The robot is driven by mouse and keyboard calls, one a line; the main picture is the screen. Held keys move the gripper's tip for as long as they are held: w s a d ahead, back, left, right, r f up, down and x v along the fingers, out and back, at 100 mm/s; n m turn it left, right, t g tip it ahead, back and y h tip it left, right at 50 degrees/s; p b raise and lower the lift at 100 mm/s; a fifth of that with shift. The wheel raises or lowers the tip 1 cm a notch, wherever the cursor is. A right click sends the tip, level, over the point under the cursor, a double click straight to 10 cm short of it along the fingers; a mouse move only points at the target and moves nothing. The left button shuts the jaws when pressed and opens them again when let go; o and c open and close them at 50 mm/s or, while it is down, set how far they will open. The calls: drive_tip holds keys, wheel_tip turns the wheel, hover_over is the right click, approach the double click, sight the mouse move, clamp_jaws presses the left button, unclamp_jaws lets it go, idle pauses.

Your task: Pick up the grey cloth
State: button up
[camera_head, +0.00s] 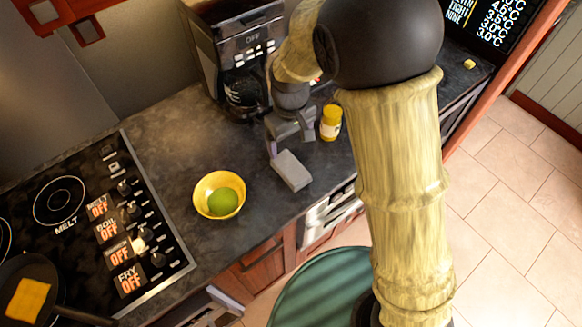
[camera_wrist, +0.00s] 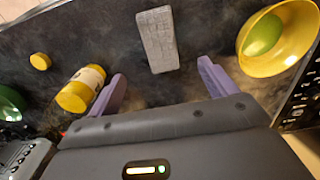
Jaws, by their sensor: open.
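The grey cloth (camera_head: 291,170) looks like a flat, light grey rectangular block lying on the dark counter near its front edge. In the wrist view the cloth (camera_wrist: 158,40) lies just beyond the fingertips, roughly centred between them and apart from both. My gripper (camera_head: 289,144) is over the counter right behind the cloth, pointing down towards it. In the wrist view my gripper (camera_wrist: 162,71) has its two purple fingers spread wide with nothing between them. My arm hides part of the counter to the right in the head view.
A yellow jar (camera_head: 331,122) stands close to the right of my gripper. A yellow bowl (camera_head: 207,208) holding a green round thing (camera_head: 222,201) sits left of the cloth. A coffee maker (camera_head: 237,55) is behind. A stove (camera_head: 90,220) with a pan (camera_head: 48,290) is at left.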

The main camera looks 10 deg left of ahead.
drive_tip(key=p, duration=0.1)
hover_over(291, 167)
wheel_tip(291, 167, down, 7)
drive_tip(key=shift+r, duration=0.1)
drive_tip(key=shift+f+p, duration=0.95)
drive_tip(key=shift+f, duration=1.65)
drive_tip(key=c, duration=1.1)
drive_tip(key=shift+o, duration=0.2)
drive_tip(key=shift+r, duration=0.1)
wheel_tip(291, 167, up, 10)
drive_tip(key=b, duration=0.2)
